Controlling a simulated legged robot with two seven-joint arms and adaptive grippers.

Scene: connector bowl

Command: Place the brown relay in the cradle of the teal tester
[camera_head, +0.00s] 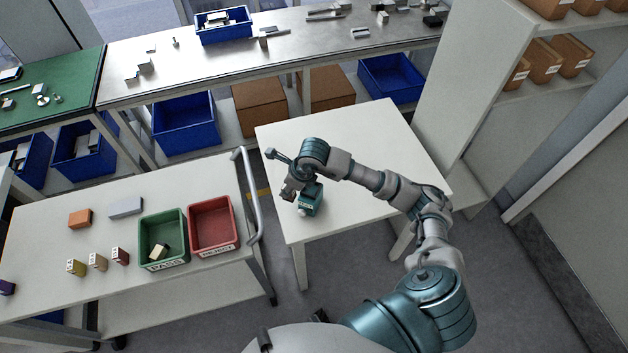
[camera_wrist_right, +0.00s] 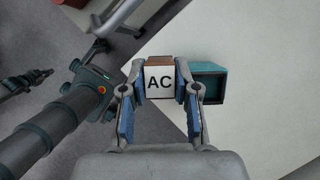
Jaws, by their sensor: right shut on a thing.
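My right gripper (camera_head: 291,189) is over the front left part of the small white table, beside the teal tester (camera_head: 306,205). In the right wrist view the gripper (camera_wrist_right: 159,88) is shut on the brown relay (camera_wrist_right: 158,63), which shows a white face marked "AC" between the fingers. The teal tester (camera_wrist_right: 213,70) is just to the right of the relay in that view, with a dark, open hollow facing the camera. The right finger overlaps its left edge, and I cannot tell whether they touch. My left gripper is not in view.
The white cart (camera_head: 110,285) at left holds several small coloured blocks, a green PASS bin (camera_head: 147,225) with a pale block in it, and a red REJECT bin (camera_head: 213,225). Its handle rail (camera_head: 247,195) stands near the table (camera_head: 380,130). The table's back is clear.

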